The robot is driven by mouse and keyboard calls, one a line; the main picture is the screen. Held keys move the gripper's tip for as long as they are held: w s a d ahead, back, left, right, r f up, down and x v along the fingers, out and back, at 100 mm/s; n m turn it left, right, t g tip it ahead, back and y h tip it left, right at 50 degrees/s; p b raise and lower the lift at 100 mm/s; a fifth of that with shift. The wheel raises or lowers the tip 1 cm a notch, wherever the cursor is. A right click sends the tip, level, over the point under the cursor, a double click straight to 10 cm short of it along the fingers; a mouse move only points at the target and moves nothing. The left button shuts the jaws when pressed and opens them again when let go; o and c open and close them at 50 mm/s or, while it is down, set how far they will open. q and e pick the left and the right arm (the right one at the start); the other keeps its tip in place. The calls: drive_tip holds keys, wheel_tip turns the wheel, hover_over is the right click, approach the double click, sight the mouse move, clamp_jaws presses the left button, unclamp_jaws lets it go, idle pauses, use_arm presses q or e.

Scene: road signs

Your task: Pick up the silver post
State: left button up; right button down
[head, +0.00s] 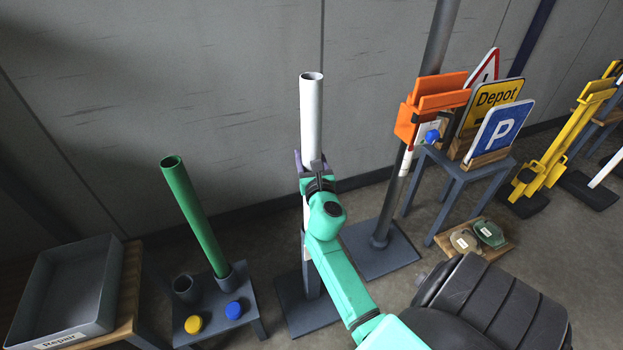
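The silver post is most likely the pale, hollow, upright tube (311,110) in the middle. It stands at a dark grey stand with a flat base plate (293,300).
A green tube (194,212) leans in a holder on a small grey stool, left. A grey Repair tray (108,290) sits at far left. Right of the post are a thick grey pole (440,35) with an orange bracket (430,100) and a sign table (455,178). A wall is behind.

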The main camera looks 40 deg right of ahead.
sight(309, 83)
wheel_tip(309, 83, up, 20)
drive_tip(key=p, duration=1.1)
idle(0.5)
